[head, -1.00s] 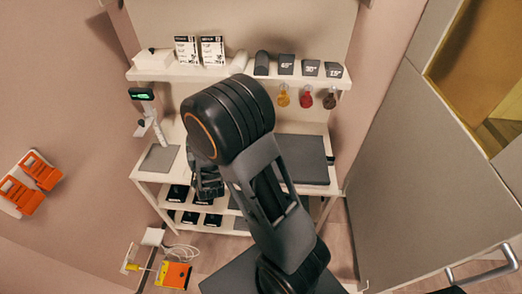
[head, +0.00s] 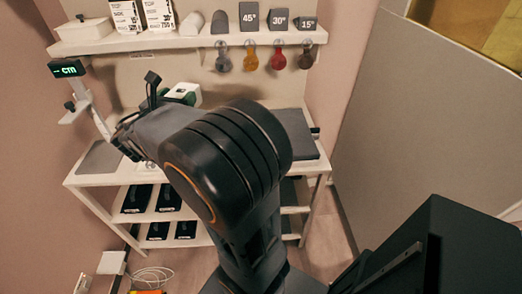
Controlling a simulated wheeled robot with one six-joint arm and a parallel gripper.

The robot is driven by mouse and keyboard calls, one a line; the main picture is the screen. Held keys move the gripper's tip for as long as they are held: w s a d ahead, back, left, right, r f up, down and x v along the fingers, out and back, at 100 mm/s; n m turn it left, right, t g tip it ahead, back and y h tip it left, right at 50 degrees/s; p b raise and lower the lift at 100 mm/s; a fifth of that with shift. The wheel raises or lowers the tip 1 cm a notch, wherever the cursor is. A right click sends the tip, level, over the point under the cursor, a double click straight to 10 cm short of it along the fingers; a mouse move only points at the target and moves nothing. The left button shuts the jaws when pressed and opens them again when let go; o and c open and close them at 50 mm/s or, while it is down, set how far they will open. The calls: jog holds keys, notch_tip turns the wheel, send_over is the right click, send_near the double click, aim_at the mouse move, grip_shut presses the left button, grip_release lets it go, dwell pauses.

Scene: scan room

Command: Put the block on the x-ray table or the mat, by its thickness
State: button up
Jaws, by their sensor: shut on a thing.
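My gripper (head: 128,128) is over the left half of the white bench, largely hidden behind my own wrist. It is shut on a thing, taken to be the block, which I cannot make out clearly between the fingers. A white and green object (head: 184,94) shows just behind my wrist; I cannot tell whether it is held or stands at the back. A thin grey pad (head: 101,158) lies at the bench's left end. A larger dark flat slab (head: 298,134) lies at the right, partly hidden by my arm. Which is the mat is not labelled.
A shelf (head: 190,40) above holds signs and wedges marked 45°, 30° and 15°, with coloured tags hanging below. A stand with a lit green display (head: 69,68) is at the left. Black boxes (head: 137,198) fill the lower shelves. A grey panel (head: 430,125) stands at the right.

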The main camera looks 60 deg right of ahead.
jog(key=s+d+f+m+g+b, duration=0.55)
jog(key=s+g+b, duration=0.25)
jog(key=s+b, duration=0.3)
jog(key=shift+n, duration=0.25)
jog(key=w+d+f+b, duration=0.1)
jog(key=d+f, duration=0.2)
jog(key=d, duration=0.1)
jog(key=w+d+f+b, duration=0.1)
jog(key=w+d+f, duration=0.1)
jog(key=d+f, duration=0.1)
jog(key=w+d+f+b, duration=0.1)
jog(key=d+f+b, duration=0.1)
jog(key=d, duration=0.4)
jog(key=shift+w+f, duration=0.35)
jog(key=shift+f, duration=0.5)
jog(key=shift+w+d+f+b, duration=0.1)
jog(key=shift+f+b, duration=0.1)
jog(key=shift+f, duration=0.45)
jog(key=shift+s+d+f+b, duration=0.1)
jog(key=shift+d+f+b, duration=0.1)
jog(key=shift+f, duration=0.45)
jog(key=shift+w+d+f+b, duration=0.1)
jog(key=shift+f+b, duration=0.1)
jog(key=shift+f, duration=0.45)
jog(key=shift+f, duration=0.1)
jog(key=shift+f, duration=0.15)
jog(key=o, duration=1.2)
jog(key=shift+o, duration=0.2)
